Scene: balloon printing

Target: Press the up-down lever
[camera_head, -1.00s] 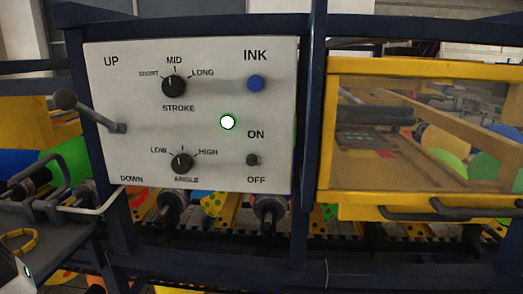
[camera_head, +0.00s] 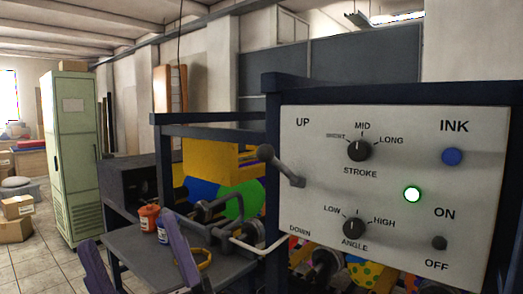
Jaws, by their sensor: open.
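The up-down lever (camera_head: 281,167) is a dark grey rod with a round knob, on the left edge of a white control panel (camera_head: 318,205). Its knob points up and left from the pivot, between the UP and DOWN labels and nearer UP. My gripper (camera_head: 128,234) shows at the lower left as two purple fingers. They stand apart and empty, left of the lever and clear of it in the picture. The rest of my gripper is out of view.
A grey side table (camera_head: 140,245) holds orange (camera_head: 149,218) and blue-labelled (camera_head: 165,228) containers and a yellow ring (camera_head: 203,259).

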